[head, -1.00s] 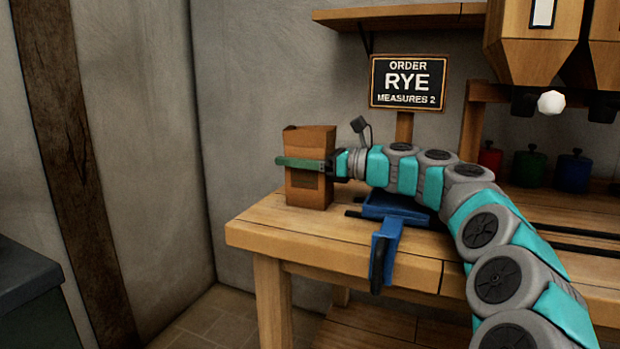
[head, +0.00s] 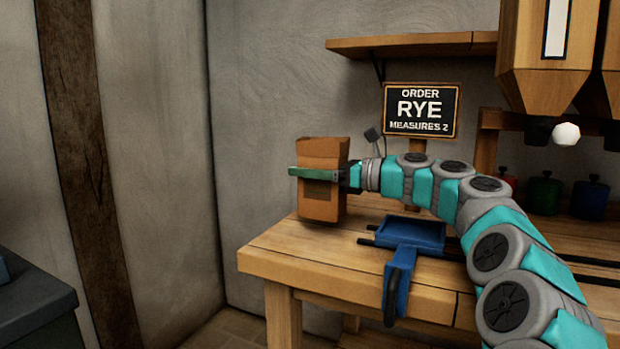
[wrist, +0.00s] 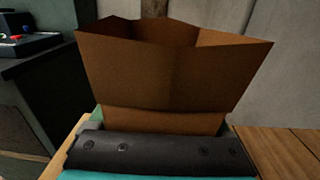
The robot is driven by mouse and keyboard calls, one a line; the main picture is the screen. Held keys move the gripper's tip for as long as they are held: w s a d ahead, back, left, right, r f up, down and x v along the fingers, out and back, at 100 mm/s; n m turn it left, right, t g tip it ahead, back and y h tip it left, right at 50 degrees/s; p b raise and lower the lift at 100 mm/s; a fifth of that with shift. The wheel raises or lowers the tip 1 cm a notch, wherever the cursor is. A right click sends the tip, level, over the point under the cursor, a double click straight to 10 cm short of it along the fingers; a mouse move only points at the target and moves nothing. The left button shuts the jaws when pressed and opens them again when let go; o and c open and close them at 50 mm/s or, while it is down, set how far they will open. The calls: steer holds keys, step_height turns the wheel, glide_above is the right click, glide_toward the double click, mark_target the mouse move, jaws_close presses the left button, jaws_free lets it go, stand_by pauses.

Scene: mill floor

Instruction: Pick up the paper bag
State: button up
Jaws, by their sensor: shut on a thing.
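The brown paper bag (head: 320,205) is upright with a slight tilt at the left end of the wooden table in the head view. My gripper (head: 322,174) is shut on the bag around its upper middle, with a green finger across its front. The bag's base appears a little above the table top. In the wrist view the bag (wrist: 175,70) fills the middle, its top open. I cannot see its contents.
An order sign (head: 421,110) reading RYE, MEASURES 2 stands behind my arm. Green (head: 544,192) and blue (head: 590,198) canisters stand at right. A dark cabinet (head: 35,305) is at lower left.

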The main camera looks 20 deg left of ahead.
steer(key=s+d, duration=0.2)
steer(key=s, duration=0.5)
steer(key=s+d+r+b, duration=0.1)
steer(key=s+d, duration=0.1)
steer(key=s, duration=0.6)
steer(key=shift+s+d+r, duration=0.25)
steer(key=shift+d+r, duration=0.05)
steer(key=shift+d, duration=0.1)
